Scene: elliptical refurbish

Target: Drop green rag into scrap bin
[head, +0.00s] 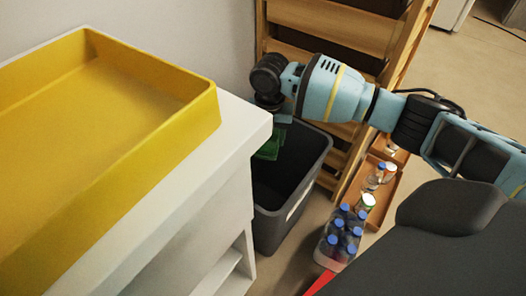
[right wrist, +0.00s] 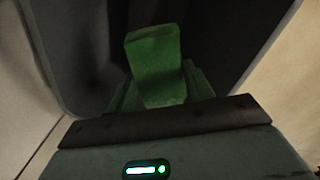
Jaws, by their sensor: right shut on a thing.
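The green rag (head: 268,149) hangs under my right gripper (head: 281,121), over the open mouth of the dark grey scrap bin (head: 267,229). My right gripper is shut on the rag. In the right wrist view the rag (right wrist: 155,68) sticks out beyond the gripper's dark front edge (right wrist: 165,120), with the bin's dark inside (right wrist: 90,45) around it. Part of the bin's far rim is hidden behind my right arm. My left gripper is not in view.
A white cabinet (head: 243,118) with a yellow tray (head: 150,120) stands left of the bin. A wooden shelf (head: 335,27) rises behind it. A pack of blue-capped bottles (head: 338,240) and a wooden crate (head: 388,205) with jars are on the right.

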